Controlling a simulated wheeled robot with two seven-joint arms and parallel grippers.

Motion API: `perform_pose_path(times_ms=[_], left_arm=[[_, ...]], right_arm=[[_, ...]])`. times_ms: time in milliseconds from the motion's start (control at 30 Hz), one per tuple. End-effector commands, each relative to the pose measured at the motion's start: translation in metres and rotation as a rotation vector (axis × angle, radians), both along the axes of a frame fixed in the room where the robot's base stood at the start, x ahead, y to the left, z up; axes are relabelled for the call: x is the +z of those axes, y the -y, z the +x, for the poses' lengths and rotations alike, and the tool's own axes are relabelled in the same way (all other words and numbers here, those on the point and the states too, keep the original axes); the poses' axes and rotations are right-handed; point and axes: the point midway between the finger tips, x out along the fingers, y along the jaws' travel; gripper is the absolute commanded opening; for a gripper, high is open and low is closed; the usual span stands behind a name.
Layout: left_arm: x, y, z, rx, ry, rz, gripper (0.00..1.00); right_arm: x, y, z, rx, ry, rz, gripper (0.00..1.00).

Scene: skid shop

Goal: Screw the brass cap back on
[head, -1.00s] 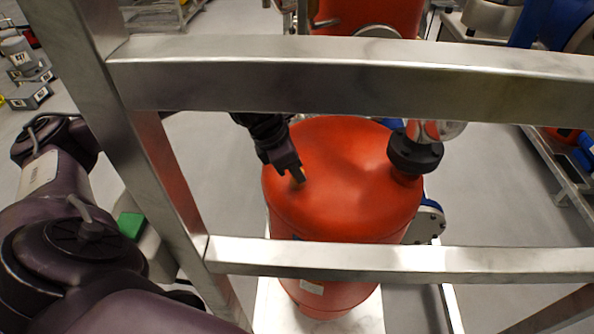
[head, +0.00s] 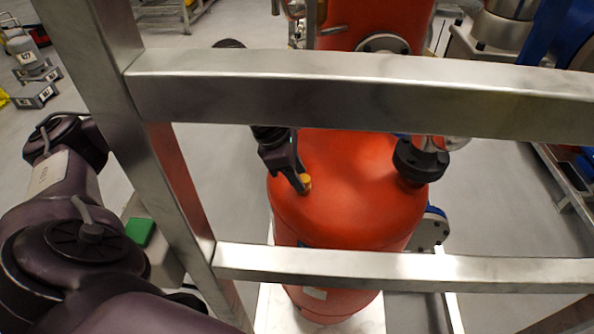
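The brass cap (head: 306,181) sits on the left part of the domed top of the red tank (head: 350,190). My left gripper (head: 302,182) reaches down from behind the upper rail, its dark fingers at the cap. The fingers look spread apart, with the cap at their tips and its yellow top showing on the right. Whether a finger touches the cap is hard to tell. The thread under the cap is hidden. My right gripper is not in view.
A metal frame with an upper rail (head: 350,90) and a lower rail (head: 400,267) stands in front of the tank. A dark flange (head: 420,160) with piping rises on the tank's right. Another red vessel (head: 375,25) stands behind.

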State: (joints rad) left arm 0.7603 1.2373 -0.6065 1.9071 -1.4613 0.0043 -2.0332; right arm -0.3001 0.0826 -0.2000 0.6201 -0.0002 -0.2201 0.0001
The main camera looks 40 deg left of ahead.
Motion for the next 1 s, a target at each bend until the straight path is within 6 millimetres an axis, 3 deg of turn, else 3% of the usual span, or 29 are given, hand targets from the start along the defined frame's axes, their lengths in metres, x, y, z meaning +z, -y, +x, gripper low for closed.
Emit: perform_pose_path(times_ms=[300, 600, 1000], left_arm=[[0.0, 0.002, -0.001, 0.335, 0.0, -0.001, 0.36], [0.004, 0.003, 0.0, 0.714, 0.0, -0.003, 0.36], [0.002, 0.002, 0.0, 0.981, 0.002, -0.004, 0.36]], right_arm=[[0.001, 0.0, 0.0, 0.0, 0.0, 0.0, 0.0], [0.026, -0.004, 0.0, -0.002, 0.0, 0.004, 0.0], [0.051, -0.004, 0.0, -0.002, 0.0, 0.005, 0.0]])
